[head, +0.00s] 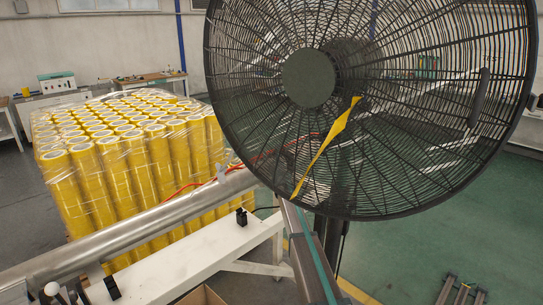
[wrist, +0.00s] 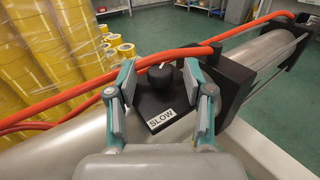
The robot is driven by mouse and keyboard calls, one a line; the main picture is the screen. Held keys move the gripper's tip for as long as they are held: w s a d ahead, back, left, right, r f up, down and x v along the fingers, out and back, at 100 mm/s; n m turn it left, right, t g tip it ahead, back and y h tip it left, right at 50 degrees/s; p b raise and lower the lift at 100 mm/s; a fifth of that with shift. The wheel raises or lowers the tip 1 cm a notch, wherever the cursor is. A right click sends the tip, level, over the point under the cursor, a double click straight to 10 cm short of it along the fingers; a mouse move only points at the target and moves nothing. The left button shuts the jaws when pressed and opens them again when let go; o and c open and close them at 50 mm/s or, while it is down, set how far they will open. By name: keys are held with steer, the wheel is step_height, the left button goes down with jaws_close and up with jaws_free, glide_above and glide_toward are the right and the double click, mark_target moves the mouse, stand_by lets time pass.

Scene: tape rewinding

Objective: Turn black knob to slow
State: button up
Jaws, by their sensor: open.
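In the wrist view, the black knob (wrist: 160,77) stands on a dark mounting plate (wrist: 182,103). A white label reading SLOW (wrist: 161,118) is on the plate's near edge. My gripper (wrist: 159,80) is open, with one finger to the left of the knob and one to the right. A gap seems to show on each side, but I cannot tell whether a finger touches it. A small light mark shows at the knob's top right; its exact setting is unclear. I cannot make out the knob or my gripper in the head view.
An orange hose (wrist: 100,82) runs across behind the knob along a metal roller (wrist: 262,58). Wrapped yellow tape rolls (head: 120,160) stand at the left. A large black fan (head: 308,78) fills the head view's right. A white beam (head: 190,262) lies below the roller.

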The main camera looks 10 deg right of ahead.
steer(key=shift+w, duration=0.7)
jaws_close()
